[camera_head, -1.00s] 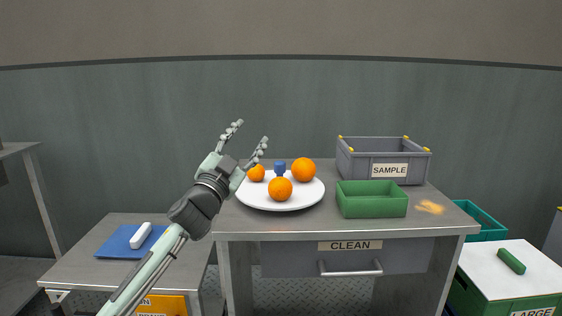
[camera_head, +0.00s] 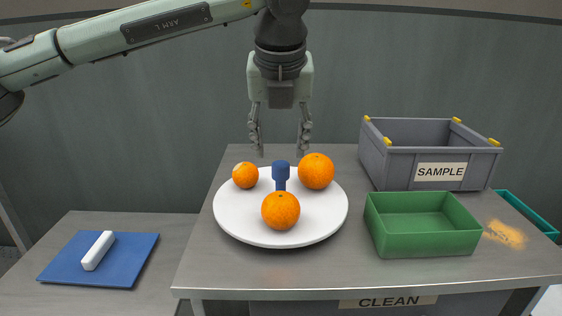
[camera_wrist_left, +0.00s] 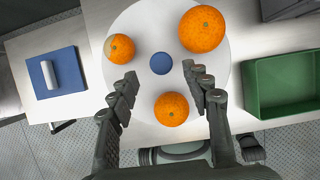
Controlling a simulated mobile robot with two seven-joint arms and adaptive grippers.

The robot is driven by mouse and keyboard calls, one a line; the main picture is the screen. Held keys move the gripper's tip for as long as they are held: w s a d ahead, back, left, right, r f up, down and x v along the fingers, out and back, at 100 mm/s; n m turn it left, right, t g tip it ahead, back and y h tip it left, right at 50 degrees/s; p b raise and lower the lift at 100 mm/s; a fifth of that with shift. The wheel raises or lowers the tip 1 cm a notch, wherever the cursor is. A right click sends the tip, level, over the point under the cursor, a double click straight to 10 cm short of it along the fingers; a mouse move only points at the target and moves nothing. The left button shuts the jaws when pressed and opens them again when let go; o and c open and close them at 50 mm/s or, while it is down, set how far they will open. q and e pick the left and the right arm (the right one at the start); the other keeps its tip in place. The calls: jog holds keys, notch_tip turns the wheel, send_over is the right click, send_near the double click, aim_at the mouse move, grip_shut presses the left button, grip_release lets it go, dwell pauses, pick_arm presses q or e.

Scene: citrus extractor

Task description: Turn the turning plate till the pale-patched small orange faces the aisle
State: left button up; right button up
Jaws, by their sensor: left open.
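The white round turning plate (camera_head: 235,225) lies on the grey table and carries three oranges around a blue centre knob (camera_head: 281,174). The small orange (camera_head: 245,175) is at the plate's left; a paler patch seems to show on its left side in the wrist view (camera_wrist_left: 119,48). A large orange (camera_head: 316,171) is at the back right and a middle-sized orange (camera_head: 280,211) at the front. My left gripper (camera_head: 281,152) points down above the knob, open and empty; in the wrist view its fingers (camera_wrist_left: 160,78) straddle the knob below.
A green tray (camera_head: 425,243) and a grey SAMPLE crate (camera_head: 400,170) stand right of the plate. A blue mat (camera_head: 125,268) with a white block (camera_head: 97,250) lies on the lower left table. Bare tabletop shows in front of the plate.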

aim_at(280, 164)
pick_arm(q)
jog(key=x, duration=0.6)
jog(key=shift+f, duration=0.3)
pick_arm(e)
jog(key=shift+f, duration=0.7)
pick_arm(q)
grip_shut()
